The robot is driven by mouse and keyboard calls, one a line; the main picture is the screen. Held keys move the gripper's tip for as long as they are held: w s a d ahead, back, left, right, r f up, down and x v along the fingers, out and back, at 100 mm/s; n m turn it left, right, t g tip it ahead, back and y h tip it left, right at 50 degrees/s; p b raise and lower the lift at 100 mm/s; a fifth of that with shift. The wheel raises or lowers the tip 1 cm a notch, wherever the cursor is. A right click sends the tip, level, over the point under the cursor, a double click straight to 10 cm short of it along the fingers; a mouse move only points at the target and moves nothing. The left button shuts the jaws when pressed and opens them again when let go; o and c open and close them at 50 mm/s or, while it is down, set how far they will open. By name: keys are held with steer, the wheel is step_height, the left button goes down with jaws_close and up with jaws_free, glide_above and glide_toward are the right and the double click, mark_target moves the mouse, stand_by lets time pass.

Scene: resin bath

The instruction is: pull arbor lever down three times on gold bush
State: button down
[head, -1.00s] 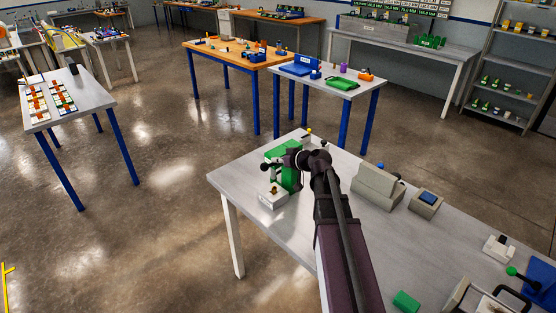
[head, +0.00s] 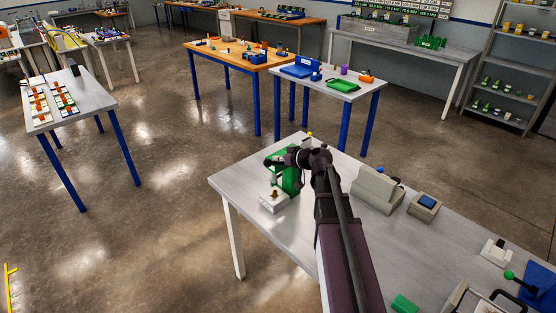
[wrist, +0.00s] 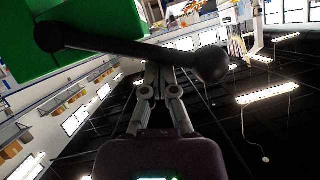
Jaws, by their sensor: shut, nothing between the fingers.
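The green arbor press (head: 291,181) stands on the near table's left end, on a white base (head: 272,207). The small gold bush (head: 275,193) sits upright on that base, below the press head. In the wrist view, the black lever (wrist: 130,48) crosses in front of the green press body (wrist: 90,20), with a round black knob (wrist: 210,64) at its right end. My gripper (wrist: 160,76) is shut and empty, its fingertips at the lever's middle in that picture. I cannot tell whether they touch it. In the head view my arm hides part of the press.
A green block (head: 404,304) lies nearer. The table's front left is clear.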

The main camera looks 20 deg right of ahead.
steer(key=shift+w+r+p, duration=0.25)
steer(key=shift+r+p, duration=0.4)
steer(key=shift+r, duration=0.35)
steer(key=p+v, duration=0.3)
steer(key=v, duration=0.7)
steer(key=shift+f+p, duration=0.2)
steer(key=shift+p, duration=0.15)
steer(key=shift+d, duration=0.1)
steer(key=w+d+m+g+y+b, duration=0.1)
steer(key=w+d+m+y+b, duration=0.1)
steer(key=d, duration=0.5)
steer(key=w+d+m+g+y+b, duration=0.1)
steer(key=w+d+m+y+b, duration=0.1)
steer(key=d+m+y, duration=0.2)
steer(key=d, duration=0.2)
steer(key=shift+w+d+g, duration=0.25)
steer(key=shift+d+g, duration=0.05)
steer(key=shift+d, duration=0.1)
steer(key=shift+a, duration=0.1)
